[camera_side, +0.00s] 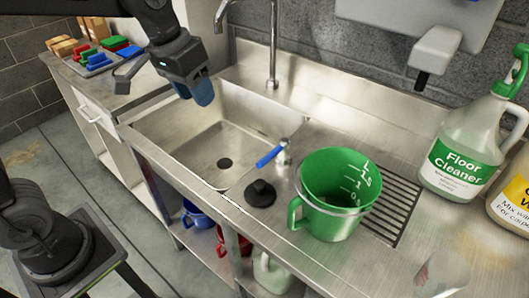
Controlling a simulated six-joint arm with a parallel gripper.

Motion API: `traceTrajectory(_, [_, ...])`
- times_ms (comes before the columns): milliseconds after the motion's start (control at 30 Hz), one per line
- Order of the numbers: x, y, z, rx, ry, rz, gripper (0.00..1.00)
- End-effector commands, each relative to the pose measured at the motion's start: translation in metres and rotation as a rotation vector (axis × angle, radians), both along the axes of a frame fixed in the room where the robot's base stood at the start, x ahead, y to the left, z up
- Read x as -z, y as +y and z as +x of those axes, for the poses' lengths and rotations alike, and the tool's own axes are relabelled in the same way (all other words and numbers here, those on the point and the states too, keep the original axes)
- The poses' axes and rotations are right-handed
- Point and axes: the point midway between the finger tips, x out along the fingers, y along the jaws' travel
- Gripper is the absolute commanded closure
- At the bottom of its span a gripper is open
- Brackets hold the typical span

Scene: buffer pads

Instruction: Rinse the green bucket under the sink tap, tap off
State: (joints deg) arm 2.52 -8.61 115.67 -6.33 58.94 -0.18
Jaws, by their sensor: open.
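The green bucket (325,222) stands upright on the steel drainboard to the right of the sink, with its handle facing left and measuring marks inside. The sink basin (200,145) looks empty, with a dark drain in its floor. The metal tap (273,60) rises behind the basin, its spout curving left; no water stream shows. A blue-handled lever (270,157) sits at the basin's right edge. My gripper (160,84) is open above the basin's left end, well away from the bucket. A blue piece shows at its right finger; I cannot tell whether it is part of the finger.
A black knob (261,192) sits by the basin's front right. A ridged drain grille (395,205) lies right of the bucket. A floor cleaner jug (458,150) and a yellow-labelled bottle (512,203) stand at right. Coloured pads (105,53) lie back left. A clear cup (440,275) is front right.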

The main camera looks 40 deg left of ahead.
Motion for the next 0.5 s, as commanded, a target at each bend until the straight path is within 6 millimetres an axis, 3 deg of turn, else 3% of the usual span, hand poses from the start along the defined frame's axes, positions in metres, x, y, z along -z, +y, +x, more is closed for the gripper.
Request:
traceTrajectory(33, [0.007, -0.005, 0.021, 0.003, 0.04, -0.012, 0.57])
traceTrajectory(200, [0.034, -0.023, 0.076, 0.013, 0.142, -0.051, 0.57])
traceTrajectory(333, [0.055, -0.033, 0.104, 0.017, 0.199, -0.074, 0.57])
traceTrajectory(500, [0.071, -0.04, 0.121, 0.019, 0.236, -0.088, 0.57])
